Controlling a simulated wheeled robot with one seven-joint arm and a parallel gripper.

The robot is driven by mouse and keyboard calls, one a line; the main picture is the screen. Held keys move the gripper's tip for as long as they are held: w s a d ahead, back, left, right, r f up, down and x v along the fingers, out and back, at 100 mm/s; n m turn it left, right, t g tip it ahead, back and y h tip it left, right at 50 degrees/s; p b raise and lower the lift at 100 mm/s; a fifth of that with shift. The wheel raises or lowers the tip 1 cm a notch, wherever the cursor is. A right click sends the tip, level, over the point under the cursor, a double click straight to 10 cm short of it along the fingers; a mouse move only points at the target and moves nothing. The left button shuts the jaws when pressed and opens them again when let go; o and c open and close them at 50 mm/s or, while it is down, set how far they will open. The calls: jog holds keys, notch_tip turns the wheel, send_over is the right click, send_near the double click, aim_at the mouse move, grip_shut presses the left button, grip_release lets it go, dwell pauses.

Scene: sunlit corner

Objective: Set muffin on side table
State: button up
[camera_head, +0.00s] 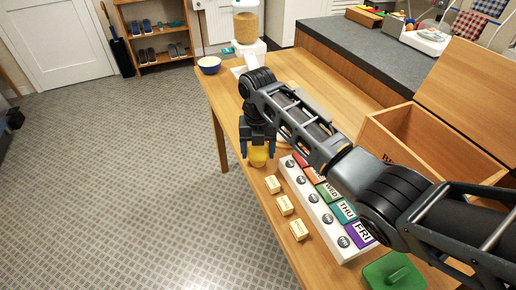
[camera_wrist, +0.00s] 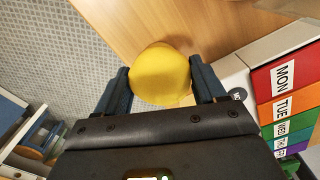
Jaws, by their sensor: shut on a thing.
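A yellow rounded thing, likely the muffin, (camera_wrist: 160,75) sits between the fingers of my gripper (camera_wrist: 163,88) in the wrist view. It also shows in the head view (camera_head: 259,156), below the fingers. My gripper (camera_head: 258,150) is shut on it, over the left edge of the wooden table (camera_head: 222,100). I cannot tell whether the yellow thing touches the tabletop. My gripper hides its sides. I cannot tell whether this wooden table is the side table.
A white organizer (camera_head: 317,210) with coloured weekday labels lies close right of my gripper. Several small yellowish blocks (camera_head: 284,205) lie nearer the front. A wooden box (camera_head: 425,137) stands at the right. Patterned floor (camera_head: 120,170) is open at left.

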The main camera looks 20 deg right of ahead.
jog(key=shift+f, duration=0.2)
jog(key=o, duration=1.1)
jog(key=shift+r, duration=0.1)
jog(key=shift+c, duration=0.2)
notch_tip(320, 180, up, 12)
jog(key=shift+r, duration=0.15)
